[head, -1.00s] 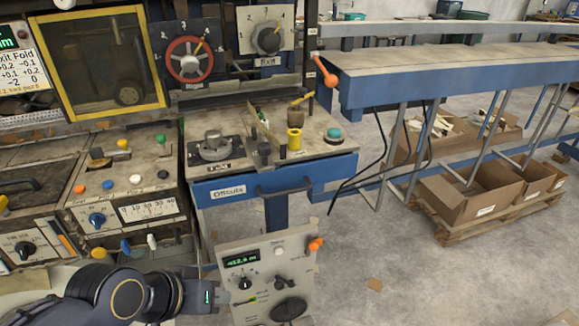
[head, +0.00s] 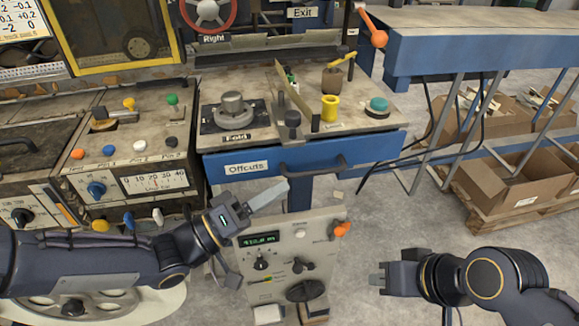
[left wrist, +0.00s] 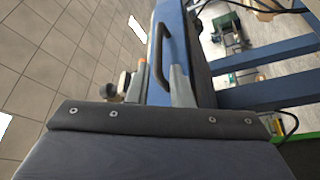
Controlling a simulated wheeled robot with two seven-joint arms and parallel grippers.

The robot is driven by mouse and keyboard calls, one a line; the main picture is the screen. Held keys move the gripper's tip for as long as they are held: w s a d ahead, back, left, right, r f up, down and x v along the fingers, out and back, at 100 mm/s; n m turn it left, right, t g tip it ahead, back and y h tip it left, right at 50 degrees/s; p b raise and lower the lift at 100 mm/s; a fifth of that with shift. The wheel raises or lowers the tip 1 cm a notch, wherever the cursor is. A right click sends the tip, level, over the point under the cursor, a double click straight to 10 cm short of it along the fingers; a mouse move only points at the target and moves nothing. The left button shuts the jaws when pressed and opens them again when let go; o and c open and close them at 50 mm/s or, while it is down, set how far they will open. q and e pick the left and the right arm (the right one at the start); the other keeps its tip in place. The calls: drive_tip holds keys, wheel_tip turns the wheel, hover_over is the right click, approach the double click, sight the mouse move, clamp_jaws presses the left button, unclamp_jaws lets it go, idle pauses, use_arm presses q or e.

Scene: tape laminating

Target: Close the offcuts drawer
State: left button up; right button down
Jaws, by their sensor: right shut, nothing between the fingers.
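The offcuts drawer (head: 245,167) has a blue front with a white "Offcuts" label and a dark bar handle (head: 314,165), under the worn worktop. I cannot tell how far it stands out. In the left wrist view, the blue front and handle (left wrist: 166,55) lie ahead of my left gripper (left wrist: 160,78), whose two fingers are apart with nothing held. In the head view my left gripper (head: 268,196) is below and left of the handle, apart from it. My right gripper (head: 378,280) is shut and empty, low at the right, away from the drawer.
A grey control box (head: 285,262) with knobs stands below the drawer, close to my left gripper. A yellow ring (head: 330,107) and several tools sit on the worktop. A blue bench (head: 480,50) and cardboard boxes (head: 510,190) are at the right.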

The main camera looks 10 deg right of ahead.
sight(308, 172)
use_arm(q)
drive_tip(key=x, duration=0.7)
drive_tip(key=shift+d, duration=0.3)
clamp_jaws()
drive_tip(key=shift+w, duration=0.15)
